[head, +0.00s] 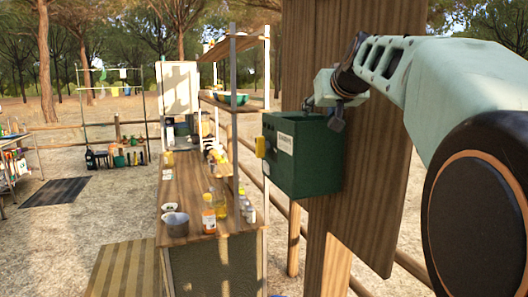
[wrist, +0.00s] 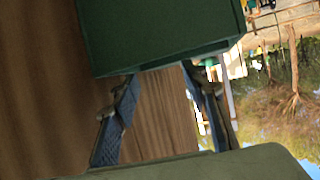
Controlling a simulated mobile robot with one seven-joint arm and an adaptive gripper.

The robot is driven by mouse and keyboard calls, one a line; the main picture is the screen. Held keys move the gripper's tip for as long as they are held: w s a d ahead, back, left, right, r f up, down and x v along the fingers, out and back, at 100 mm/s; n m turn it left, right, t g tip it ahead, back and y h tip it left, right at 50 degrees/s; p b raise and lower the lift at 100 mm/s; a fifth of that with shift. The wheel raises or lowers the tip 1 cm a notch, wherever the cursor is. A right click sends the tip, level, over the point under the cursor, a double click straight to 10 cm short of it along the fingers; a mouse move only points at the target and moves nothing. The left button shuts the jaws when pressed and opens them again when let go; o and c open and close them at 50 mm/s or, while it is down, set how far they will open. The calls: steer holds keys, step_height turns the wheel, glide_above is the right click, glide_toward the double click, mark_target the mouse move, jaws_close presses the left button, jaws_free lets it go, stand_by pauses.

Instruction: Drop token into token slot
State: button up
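A dark green box (head: 300,158) with a white label is fixed to a wooden board in the head view. A small yellow part (head: 260,147) sits on its left side. The box (wrist: 150,30) fills the top of the wrist view. My gripper (head: 322,114) is at the box's top edge; its two fingers also show in the wrist view (wrist: 160,76). They are spread apart, with bare wood and the box's edge seen between them. I see no token between the fingers or elsewhere. A slot opening cannot be made out.
The wooden board (head: 374,190) stands close behind the box and beside my arm. A wooden post (head: 293,240) rises below the box. Open sandy ground lies farther left.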

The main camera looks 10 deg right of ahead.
steer(key=shift+o, duration=0.6)
step_height(320, 180, up, 10)
stand_by(0.4)
